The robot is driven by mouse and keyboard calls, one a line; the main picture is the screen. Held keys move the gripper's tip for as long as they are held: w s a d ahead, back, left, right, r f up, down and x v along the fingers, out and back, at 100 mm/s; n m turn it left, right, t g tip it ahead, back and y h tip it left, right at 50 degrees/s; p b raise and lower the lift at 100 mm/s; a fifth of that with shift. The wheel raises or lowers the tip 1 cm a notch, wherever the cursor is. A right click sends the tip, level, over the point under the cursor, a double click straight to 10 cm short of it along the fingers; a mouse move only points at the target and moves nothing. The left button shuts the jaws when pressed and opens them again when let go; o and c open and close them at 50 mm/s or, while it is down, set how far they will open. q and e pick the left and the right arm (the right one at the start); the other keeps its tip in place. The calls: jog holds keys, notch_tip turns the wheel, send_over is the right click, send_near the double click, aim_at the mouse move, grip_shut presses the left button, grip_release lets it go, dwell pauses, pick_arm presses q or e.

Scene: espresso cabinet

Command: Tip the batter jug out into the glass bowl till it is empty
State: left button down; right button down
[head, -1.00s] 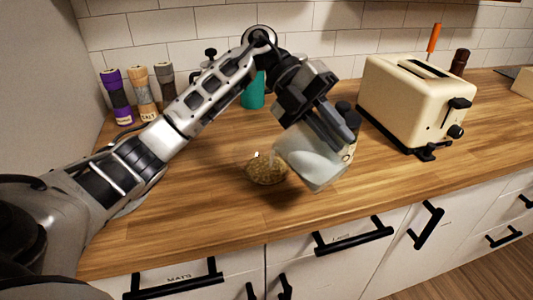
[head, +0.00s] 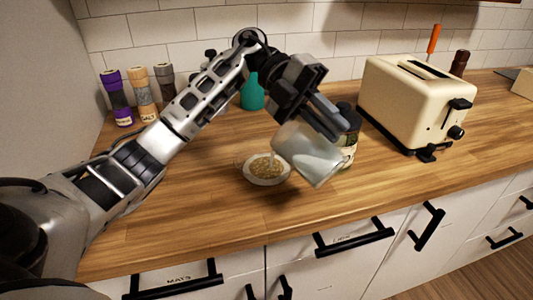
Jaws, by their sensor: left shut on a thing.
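My left gripper (head: 322,118) is shut on the batter jug (head: 306,154), a pale, whitish vessel. The jug is tilted, its mouth toward the lower left, held above the counter. The glass bowl (head: 246,174) stands on the counter just left of the jug and partly below it. Grainy brownish batter (head: 266,168) lies in the bowl. The jug's inside is hidden, so I cannot tell how much it holds. My right gripper is not in view.
A cream toaster (head: 405,105) stands at the right. A dark-lidded jar (head: 349,135) is close behind the jug. Several grinders (head: 142,96) and a teal bottle (head: 252,94) stand at the back. The wooden counter (head: 190,215) is clear in front of the bowl.

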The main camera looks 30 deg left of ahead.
pick_arm(q)
jog(key=shift+a+r+h, duration=0.35)
jog(key=shift+h, duration=0.05)
